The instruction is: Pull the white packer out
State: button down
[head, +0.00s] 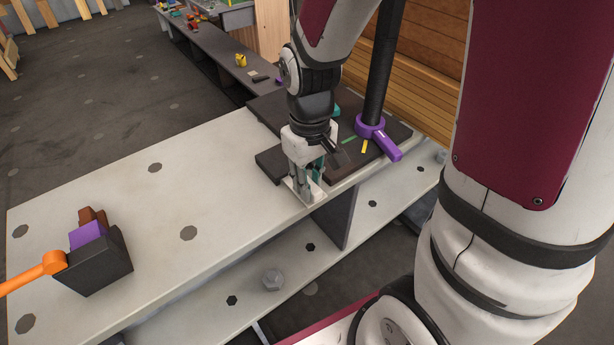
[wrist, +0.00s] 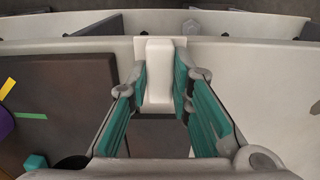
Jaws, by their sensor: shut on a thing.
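The white packer (wrist: 159,70) is a small pale upright piece at the edge of the bench, in the upper middle of the wrist view. In the head view its pale base (head: 304,194) shows under my fingers, at the bench's front edge; the rest is mostly hidden by the gripper. My gripper (head: 306,180) points down over it. In the wrist view my gripper's two teal-padded fingers (wrist: 160,88) lie on either side of the packer and are shut on it.
Dark plates (head: 270,165) lie beside my gripper. A black post with a purple handle (head: 379,139) stands to its right. A black block (head: 98,265) with purple and brown pieces sits at the left, by an orange handle (head: 40,270). The grey bench between is clear.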

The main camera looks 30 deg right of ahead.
jog(key=s+d+p, duration=0.1)
jog(key=s+p, duration=0.2)
jog(key=s, duration=0.4)
jog(key=shift+s+d, duration=0.2)
jog(key=shift+d, duration=0.05)
dwell(1.2)
jog(key=shift+a+r, duration=0.1)
dwell(0.3)
